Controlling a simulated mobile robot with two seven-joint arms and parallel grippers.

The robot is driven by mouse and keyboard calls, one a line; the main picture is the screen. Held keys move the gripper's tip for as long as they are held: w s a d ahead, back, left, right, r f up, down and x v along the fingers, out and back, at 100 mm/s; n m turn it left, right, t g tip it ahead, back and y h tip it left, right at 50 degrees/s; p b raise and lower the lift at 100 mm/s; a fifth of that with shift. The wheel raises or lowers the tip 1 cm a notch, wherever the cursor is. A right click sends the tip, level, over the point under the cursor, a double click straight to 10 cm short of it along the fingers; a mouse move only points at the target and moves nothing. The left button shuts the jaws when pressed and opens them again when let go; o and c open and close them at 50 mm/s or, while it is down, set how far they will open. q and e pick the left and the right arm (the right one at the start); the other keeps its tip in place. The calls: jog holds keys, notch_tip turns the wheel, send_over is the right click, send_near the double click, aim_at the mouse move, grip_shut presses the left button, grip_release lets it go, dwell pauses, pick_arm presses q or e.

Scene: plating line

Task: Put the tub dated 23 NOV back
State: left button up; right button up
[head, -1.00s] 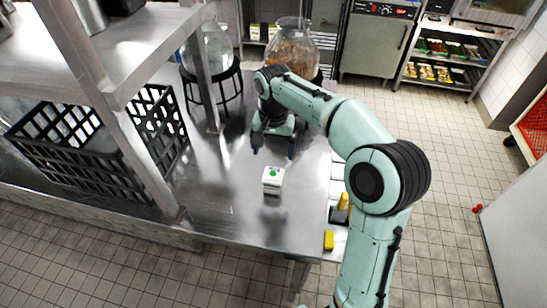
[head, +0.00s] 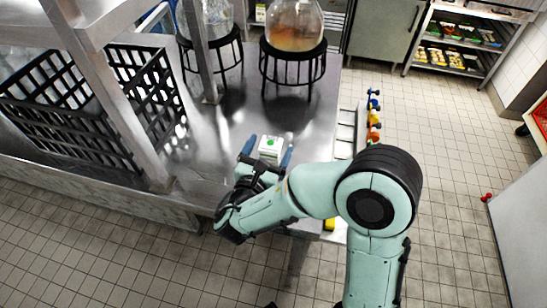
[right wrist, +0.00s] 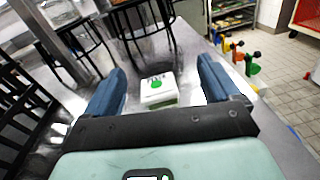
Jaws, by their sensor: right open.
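A small white tub (head: 270,146) with a green dot and dark print on its lid stands upright on the steel counter (head: 225,120). It also shows in the right wrist view (right wrist: 158,92); the print on it is too small to read for sure. My right gripper (head: 265,155) is open at the front of the tub, with one blue finger to each side of it. In the right wrist view (right wrist: 162,82) the tub sits between the finger lines with gaps on both sides. My left gripper is not in view.
A black crate (head: 150,88) stands at the left under a steel shelf with a post (head: 130,130). Glass jars on black stands (head: 293,50) are at the back. Colored taps (head: 373,118) line the counter's right side. Counter around the tub is clear.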

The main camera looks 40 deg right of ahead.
aim_at(268, 157)
jog(key=f, duration=0.2)
jog(key=f+n+t+b, duration=0.1)
jog(key=f, duration=0.2)
jog(key=a+f+n+t, duration=0.1)
jog(key=f, duration=0.1)
jog(key=shift+w+f+y+b, duration=0.3)
jog(key=shift+w+f+b, duration=0.1)
jog(key=x, duration=0.6)
jog(key=shift+w+d+p, duration=0.25)
jog(key=shift+d+p, duration=0.05)
jog(key=c, duration=1.1)
jog(key=shift+c, duration=0.9)
jog(key=shift+r, duration=0.1)
